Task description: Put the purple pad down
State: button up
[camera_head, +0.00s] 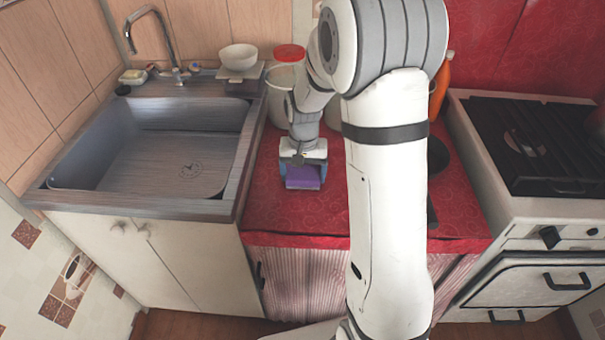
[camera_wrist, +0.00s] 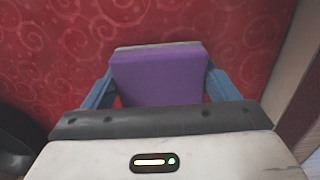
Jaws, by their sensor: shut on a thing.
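The purple pad (camera_head: 303,176) is between the fingers of my gripper (camera_head: 304,172), over the red oilcloth counter (camera_head: 278,212). In the wrist view the pad (camera_wrist: 158,77) has a purple face and a thin greyish far edge. The blue fingers of my gripper (camera_wrist: 158,90) stand on its left and right sides, shut on it. Red patterned cloth shows behind the pad. I cannot tell whether the pad touches the counter.
A sink (camera_head: 150,150) lies to the left and a stove (camera_head: 530,150) to the right. A red-lidded container (camera_head: 287,75) and a white bowl (camera_head: 238,57) stand behind. A dark object (camera_wrist: 18,140) is at the wrist view's left edge. Red cloth in front of my gripper is clear.

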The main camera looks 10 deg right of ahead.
aim_at(303, 173)
jog(key=shift+s+f, duration=0.1)
jog(key=shift+f, duration=0.05)
jog(key=shift+f, duration=0.15)
jog(key=o, duration=0.9)
notch_tip(303, 173, up, 11)
jog(key=p, duration=0.1)
jog(key=s+r+n, duration=0.1)
jog(key=s, duration=0.6)
jog(key=s+r+n+t, duration=0.1)
jog(key=s+r, duration=0.1)
jog(key=s, duration=0.5)
jog(key=s+r+n+t, duration=0.1)
jog(key=s, duration=0.5)
jog(key=shift+s+a+r+n, duration=0.25)
jog(key=shift+s+a+n, duration=0.05)
jog(key=shift+s, duration=0.1)
